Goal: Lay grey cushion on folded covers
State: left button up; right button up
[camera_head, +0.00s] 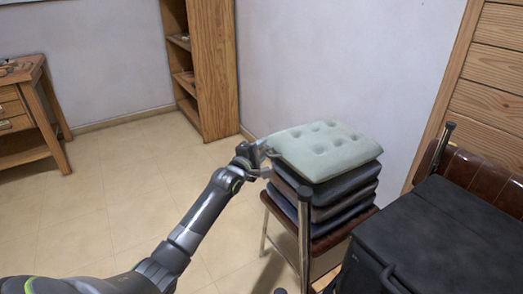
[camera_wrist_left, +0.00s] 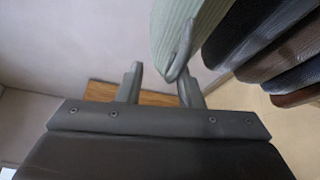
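The pale grey-green cushion (camera_head: 325,148) with tufted dimples lies nearly flat on top of the stack of folded dark covers (camera_head: 337,195). Its left corner juts out past the stack toward my left gripper (camera_head: 262,158). The covers are blue-grey and brownish and rest on a chair. In the left wrist view the gripper's two fingers (camera_wrist_left: 158,85) stand apart with a clear gap. The cushion (camera_wrist_left: 180,30) shows beside the right-hand finger, with a thin grey loop at its edge; I cannot tell whether they touch. The covers (camera_wrist_left: 270,45) lie farther right. My right gripper is out of view.
The chair (camera_head: 304,240) has a brown seat and metal-topped posts. A black case (camera_head: 435,240) sits on a brown leather chair (camera_head: 485,178) at the right. A wooden shelf (camera_head: 212,70) and a desk (camera_head: 35,115) stand behind. The floor at the left is clear.

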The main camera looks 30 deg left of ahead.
pick_arm(q)
jog(key=shift+r, duration=0.15)
